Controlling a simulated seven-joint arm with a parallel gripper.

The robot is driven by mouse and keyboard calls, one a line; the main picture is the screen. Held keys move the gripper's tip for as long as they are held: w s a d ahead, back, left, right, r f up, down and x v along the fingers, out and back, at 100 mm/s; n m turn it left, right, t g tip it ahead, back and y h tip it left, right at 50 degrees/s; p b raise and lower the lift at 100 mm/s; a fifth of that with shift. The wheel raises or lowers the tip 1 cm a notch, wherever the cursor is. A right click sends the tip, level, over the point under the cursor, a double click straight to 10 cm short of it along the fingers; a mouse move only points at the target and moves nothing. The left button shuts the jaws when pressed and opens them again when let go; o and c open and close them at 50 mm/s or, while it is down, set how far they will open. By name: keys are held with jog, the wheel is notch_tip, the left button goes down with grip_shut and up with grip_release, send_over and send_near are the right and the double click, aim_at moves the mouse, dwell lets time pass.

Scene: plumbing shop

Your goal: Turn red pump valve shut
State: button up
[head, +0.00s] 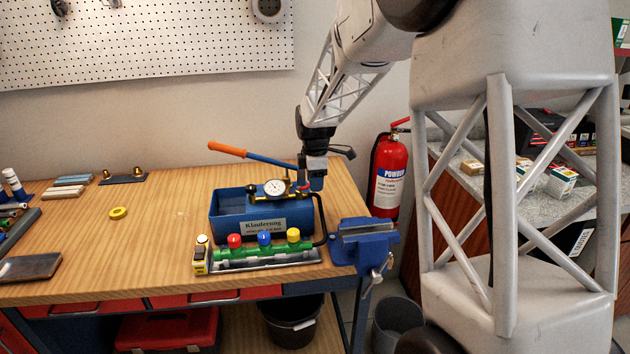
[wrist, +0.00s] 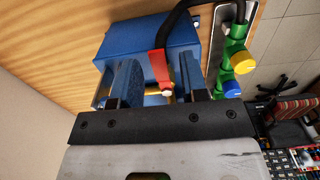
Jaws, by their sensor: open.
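The blue test pump (head: 232,224) stands on the bench with a round gauge (head: 275,187) on top and an orange-handled lever (head: 228,149) sticking up to the left. Its red valve handle shows in the wrist view (wrist: 160,68), at the end of a black hose near a brass fitting (wrist: 152,93). My gripper (head: 311,184) is low over the pump's right end.
In front of the pump, a green manifold (head: 262,252) carries red, blue and yellow knobs. A blue vise (head: 366,240) is clamped at the bench's right edge. The bench left of the pump is mostly clear around a yellow tape roll (head: 118,213).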

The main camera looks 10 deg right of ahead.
jog(key=shift+c, duration=0.3)
grip_shut()
